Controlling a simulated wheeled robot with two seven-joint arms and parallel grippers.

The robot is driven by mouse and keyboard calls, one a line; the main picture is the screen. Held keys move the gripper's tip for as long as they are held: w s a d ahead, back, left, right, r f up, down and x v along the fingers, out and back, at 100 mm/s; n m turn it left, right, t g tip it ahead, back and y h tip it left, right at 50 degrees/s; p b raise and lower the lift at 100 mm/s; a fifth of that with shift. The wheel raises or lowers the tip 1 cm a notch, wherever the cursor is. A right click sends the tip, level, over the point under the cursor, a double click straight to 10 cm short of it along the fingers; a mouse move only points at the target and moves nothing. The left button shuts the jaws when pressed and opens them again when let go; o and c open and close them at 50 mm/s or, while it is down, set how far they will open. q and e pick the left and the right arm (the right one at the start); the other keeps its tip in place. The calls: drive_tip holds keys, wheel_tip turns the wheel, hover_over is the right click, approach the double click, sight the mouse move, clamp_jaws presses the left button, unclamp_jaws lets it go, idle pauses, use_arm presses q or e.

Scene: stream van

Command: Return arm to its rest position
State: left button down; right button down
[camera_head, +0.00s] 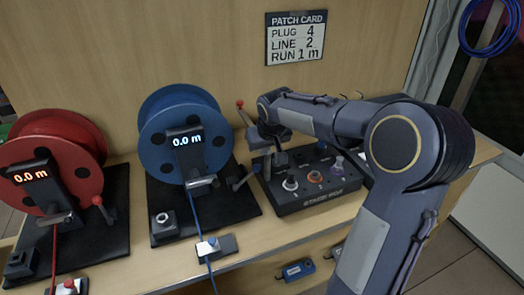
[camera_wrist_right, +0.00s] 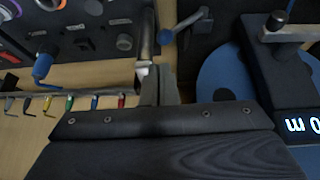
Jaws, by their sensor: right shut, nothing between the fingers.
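My right arm comes in from the lower right in the head view, bent at its elbow, with its forearm reaching left over the stage box (camera_head: 318,197). My right gripper (camera_head: 279,158) hangs down at the back left of that box, beside the blue reel (camera_head: 160,120), and is small and partly hidden there. In the right wrist view its fingers (camera_wrist_right: 160,85) are shut with nothing between them. A lever with a blue knob (camera_wrist_right: 165,37) shows just past the fingertips; I cannot tell whether they touch. My left gripper is not in view.
A red reel (camera_head: 85,140) stands left of the blue reel; both displays read 0.0 m. A blue cable (camera_head: 196,222) runs down to a small block (camera_head: 216,247). A patch card (camera_head: 296,37) is on the wall. Coloured hooks (camera_wrist_right: 70,103) line a rail in the wrist view.

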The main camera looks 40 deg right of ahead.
drive_tip(key=shift+s+d+r, duration=0.1)
drive_tip(key=shift+s+r, duration=0.05)
drive_tip(key=shift+r, duration=0.1)
idle(0.3)
drive_tip(key=s+a+f+y, duration=0.1)
drive_tip(key=s+a+y, duration=0.1)
drive_tip(key=s+a, duration=0.4)
drive_tip(key=s+a+y, duration=0.1)
drive_tip(key=s+a, duration=0.5)
drive_tip(key=s, duration=0.6)
drive_tip(key=s+a+f+n+y, duration=0.1)
drive_tip(key=s+a+y, duration=0.1)
drive_tip(key=s+a, duration=0.3)
drive_tip(key=s, duration=0.4)
drive_tip(key=shift+s+a+f+y, duration=0.15)
drive_tip(key=shift+a+f+y, duration=0.15)
drive_tip(key=shift+a+f, duration=0.1)
drive_tip(key=shift+r, duration=0.1)
